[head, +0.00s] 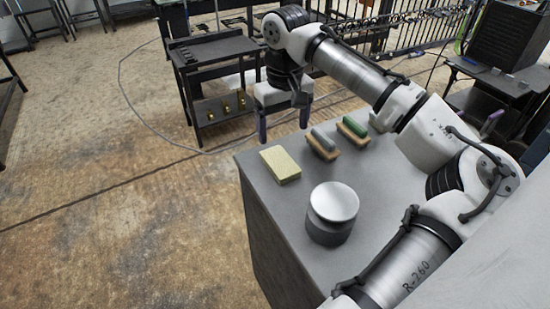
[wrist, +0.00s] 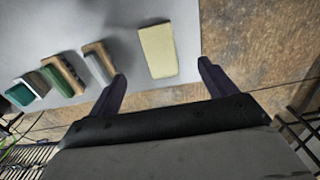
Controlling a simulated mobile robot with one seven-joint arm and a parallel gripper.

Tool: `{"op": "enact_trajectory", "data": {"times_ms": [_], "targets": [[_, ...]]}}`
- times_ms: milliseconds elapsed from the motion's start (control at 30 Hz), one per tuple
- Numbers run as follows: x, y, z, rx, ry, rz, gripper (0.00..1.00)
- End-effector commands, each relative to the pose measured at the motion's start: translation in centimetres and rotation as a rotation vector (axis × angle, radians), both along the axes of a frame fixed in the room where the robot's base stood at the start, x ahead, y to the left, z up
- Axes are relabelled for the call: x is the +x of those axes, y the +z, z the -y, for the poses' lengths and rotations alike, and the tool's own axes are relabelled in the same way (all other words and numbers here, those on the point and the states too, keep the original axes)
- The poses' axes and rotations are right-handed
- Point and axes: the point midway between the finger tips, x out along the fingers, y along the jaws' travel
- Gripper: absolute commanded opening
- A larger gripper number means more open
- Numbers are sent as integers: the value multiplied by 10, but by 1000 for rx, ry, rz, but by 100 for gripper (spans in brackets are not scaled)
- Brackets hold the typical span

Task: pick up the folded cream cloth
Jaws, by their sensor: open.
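The folded cream cloth (head: 280,164) is a pale yellow rectangular block lying flat near the far left corner of the grey counter (head: 262,208). In the wrist view the cloth (wrist: 157,52) shows whole, ahead of my fingers and roughly between their lines. My gripper (head: 283,124) is open and empty, with its two dark purple fingers pointing down. In the head view it appears above and beyond the cloth, near the counter's far edge. The fingers do not appear to touch the cloth. Their exact height above the counter is hard to tell.
A grey-topped brush (head: 322,143) and a green-topped brush (head: 352,130) lie right of the cloth; the wrist view shows a third teal-and-white item (wrist: 27,92). A round lidded canister (head: 332,212) stands nearer. A dark cart (head: 212,78) stands beyond the counter.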

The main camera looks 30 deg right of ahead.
Motion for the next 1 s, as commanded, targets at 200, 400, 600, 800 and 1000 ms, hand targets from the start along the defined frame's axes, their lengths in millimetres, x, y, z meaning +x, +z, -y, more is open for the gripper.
{"op": "enact_trajectory", "data": {"times_ms": [200,400,600,800,1000], "targets": [[0,-43,0,1,2,-1,84],[1,-66,0,1,1,1,84],[5,-79,1,0,2,1,84],[11,-107,4,0,2,1,84],[11,-121,4,0,2,3,84]]}}
